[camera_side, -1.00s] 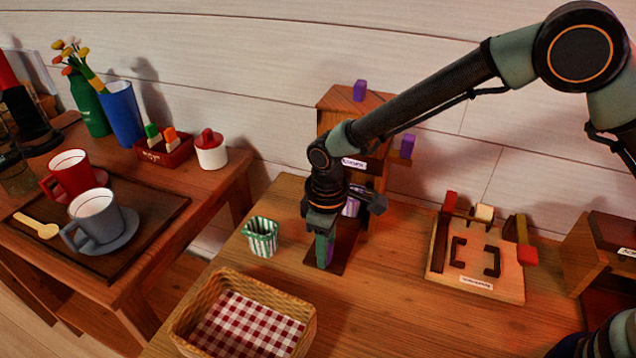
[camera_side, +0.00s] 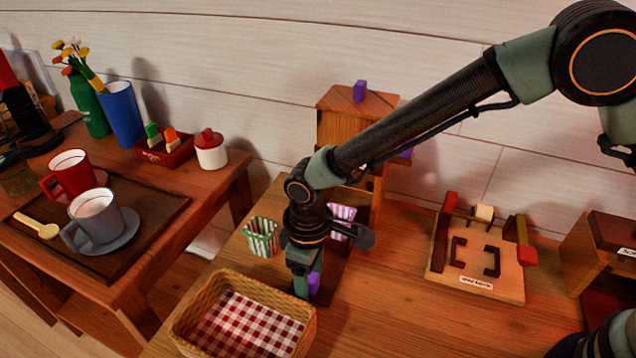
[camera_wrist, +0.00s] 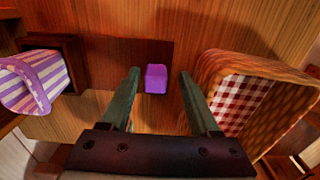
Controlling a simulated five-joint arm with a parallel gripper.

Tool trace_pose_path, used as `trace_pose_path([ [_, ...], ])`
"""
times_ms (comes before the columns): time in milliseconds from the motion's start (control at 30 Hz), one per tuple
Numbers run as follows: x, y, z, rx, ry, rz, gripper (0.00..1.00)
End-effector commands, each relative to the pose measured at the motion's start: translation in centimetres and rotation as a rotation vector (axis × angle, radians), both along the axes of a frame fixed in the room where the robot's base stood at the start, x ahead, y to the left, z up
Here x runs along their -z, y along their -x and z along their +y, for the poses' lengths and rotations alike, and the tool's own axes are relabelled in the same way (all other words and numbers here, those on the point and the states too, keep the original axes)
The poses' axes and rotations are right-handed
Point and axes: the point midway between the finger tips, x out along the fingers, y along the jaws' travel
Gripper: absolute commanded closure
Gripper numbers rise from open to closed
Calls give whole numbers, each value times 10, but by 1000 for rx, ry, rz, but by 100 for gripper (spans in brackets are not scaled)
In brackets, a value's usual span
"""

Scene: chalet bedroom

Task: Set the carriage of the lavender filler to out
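The lavender filler (camera_side: 338,128) is a wooden cabinet with a purple block (camera_side: 360,91) on top. Its dark carriage board lies low in front, with a purple handle (camera_side: 313,283) at the near end. A purple-striped cup (camera_side: 342,219) stands near the filler's foot, partly hidden by my arm, and shows at left in the wrist view (camera_wrist: 38,80). My gripper (camera_wrist: 160,76) is open and low over the board. The handle (camera_wrist: 155,78) appears between the fingertips, with gaps visible on both sides. My arm hides part of the filler's front.
A wicker basket (camera_side: 190,318) with checked cloth stands close to the gripper, left and in front. A green-striped cup (camera_side: 262,236) is left of the carriage. A wooden board with dark brackets (camera_side: 503,283) lies right. Table between is clear.

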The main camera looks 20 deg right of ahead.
Motion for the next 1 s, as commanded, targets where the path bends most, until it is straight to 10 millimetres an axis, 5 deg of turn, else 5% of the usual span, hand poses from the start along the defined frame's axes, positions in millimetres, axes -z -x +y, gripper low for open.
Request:
trace_pose_path([
  [267, -17, -1, 0, 1, -2, -2, 38],
  [700, -101, 0, 0, 0, -3, -3, 38],
  [1000, -121, 0, 0, 0, 0, 0, 38],
])
